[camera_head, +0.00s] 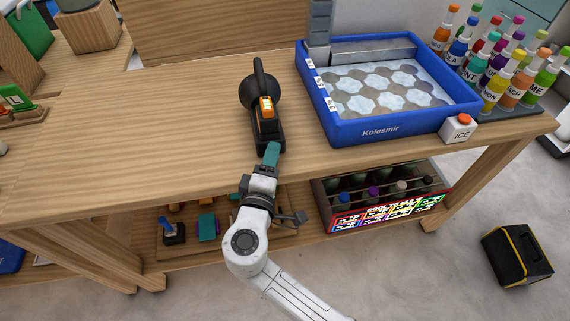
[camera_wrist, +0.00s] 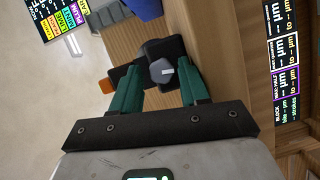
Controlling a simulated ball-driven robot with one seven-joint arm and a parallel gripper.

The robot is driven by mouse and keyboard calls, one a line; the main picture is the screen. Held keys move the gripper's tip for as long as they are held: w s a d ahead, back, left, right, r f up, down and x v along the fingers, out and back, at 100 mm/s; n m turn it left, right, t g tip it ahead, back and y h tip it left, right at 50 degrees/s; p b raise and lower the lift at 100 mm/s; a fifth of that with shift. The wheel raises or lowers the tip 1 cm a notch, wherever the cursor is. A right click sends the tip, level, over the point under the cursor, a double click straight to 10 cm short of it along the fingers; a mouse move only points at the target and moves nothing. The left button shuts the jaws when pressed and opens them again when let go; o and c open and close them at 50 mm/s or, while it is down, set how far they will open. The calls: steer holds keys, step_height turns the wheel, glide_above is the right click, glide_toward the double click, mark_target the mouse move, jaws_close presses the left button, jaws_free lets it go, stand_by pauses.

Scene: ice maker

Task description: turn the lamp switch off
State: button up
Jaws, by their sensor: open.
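The black lamp (camera_head: 259,88) stands on the wooden workbench, with an orange block-like part (camera_head: 266,108) on its near side and a dark base (camera_head: 268,136). In the wrist view a grey faceted knob (camera_wrist: 163,72) with a pale line sits on the lamp's dark body (camera_wrist: 166,48); the orange part (camera_wrist: 106,87) shows to its left. My gripper (camera_head: 271,150) is at the near end of the lamp base. Its teal fingers are open in the wrist view (camera_wrist: 160,76), one on each side of the knob. I cannot tell whether they touch it. The head view hides the knob.
A blue ice tray (camera_head: 400,130) stands to the right of the lamp, with an ICE button box (camera_head: 459,128) at its corner. Several coloured bottles (camera_head: 495,88) stand behind. A bottle crate (camera_head: 385,212) is on the lower shelf. The benchtop left of the lamp is clear.

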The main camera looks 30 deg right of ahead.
steer(key=shift+f, duration=0.3)
